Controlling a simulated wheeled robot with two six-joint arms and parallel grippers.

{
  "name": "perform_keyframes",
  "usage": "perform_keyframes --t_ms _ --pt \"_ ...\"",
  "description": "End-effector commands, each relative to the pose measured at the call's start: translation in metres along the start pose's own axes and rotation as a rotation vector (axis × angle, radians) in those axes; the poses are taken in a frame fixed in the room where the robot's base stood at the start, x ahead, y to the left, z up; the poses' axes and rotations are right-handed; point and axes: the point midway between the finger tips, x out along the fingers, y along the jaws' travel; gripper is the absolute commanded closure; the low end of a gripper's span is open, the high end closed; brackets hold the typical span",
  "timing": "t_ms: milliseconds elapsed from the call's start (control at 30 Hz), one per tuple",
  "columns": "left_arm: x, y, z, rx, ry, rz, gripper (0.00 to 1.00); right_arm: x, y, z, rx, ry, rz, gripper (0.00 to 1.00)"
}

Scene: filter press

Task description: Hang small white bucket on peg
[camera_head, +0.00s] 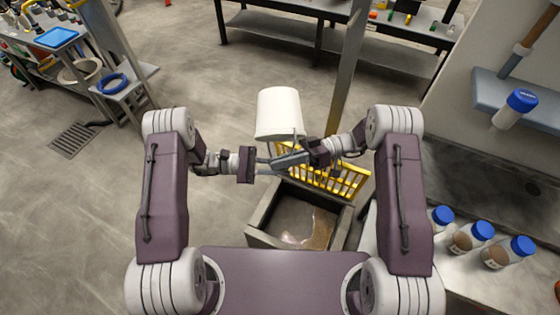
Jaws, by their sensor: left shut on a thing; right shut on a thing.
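The small white bucket (279,112) is in the middle of the camera_head view, held above a grey bin. Its narrower end points up and its wider end down, so it looks tipped over. A thin handle seems to hang by its lower right rim. My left gripper (268,161) comes in from the left, shut at the bucket's lower edge. My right gripper (288,159) comes in from the right, also shut just under the rim. The exact grip points are too small to make out. I cannot make out the peg.
The open grey bin (263,233) holds brownish material below the grippers. A yellow rack (345,185) sits at its back edge, near a grey upright post (348,70). Blue-capped jars (470,237) stand on the right bench. A shelf cart (125,88) is far left; open floor lies between.

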Motion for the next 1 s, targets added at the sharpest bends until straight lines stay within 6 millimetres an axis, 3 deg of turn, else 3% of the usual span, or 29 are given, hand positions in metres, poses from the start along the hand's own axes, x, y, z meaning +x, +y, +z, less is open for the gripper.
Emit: perform_keyframes --t_ms 800,833,900,1000 --pt "-0.0014 0.0018 -0.0013 0.003 0.006 0.006 1.0 -0.0004 -0.0019 0.0003 0.004 0.0 -0.006 1.0" --pt "-0.0014 0.0018 -0.0013 0.003 0.006 0.005 0.76 -0.0004 -0.002 0.0 0.003 0.0 -0.006 1.0" --pt "-0.0012 0.0016 -0.0011 0.003 0.006 0.005 0.59 -0.0004 -0.0018 0.0 0.003 0.0 -0.005 1.0" --pt "-0.001 0.0013 -0.0009 0.002 0.004 0.004 0.59 -0.0003 -0.0014 -0.0001 0.002 0.0 -0.004 1.0"
